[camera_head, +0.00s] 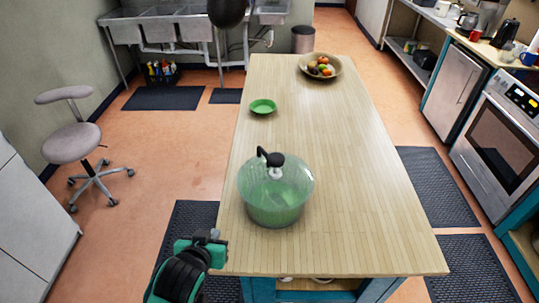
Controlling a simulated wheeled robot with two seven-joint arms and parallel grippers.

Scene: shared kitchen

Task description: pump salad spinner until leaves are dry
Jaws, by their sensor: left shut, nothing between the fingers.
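A green see-through salad spinner (276,192) stands upright near the front left of the wooden island. Its clear lid carries a black pump handle (270,157) on a pale stem. Green shows through the bowl, but single leaves cannot be made out. My left gripper (216,236) is shut and empty at the island's front left edge, to the left of the spinner, in front of it and apart from it. My right gripper is not in view.
A small green bowl (263,106) and a fruit bowl (320,67) stand farther back on the wooden island (350,180). The island's right side is clear. A grey stool (75,140) stands on the left; an oven (500,145) is on the right.

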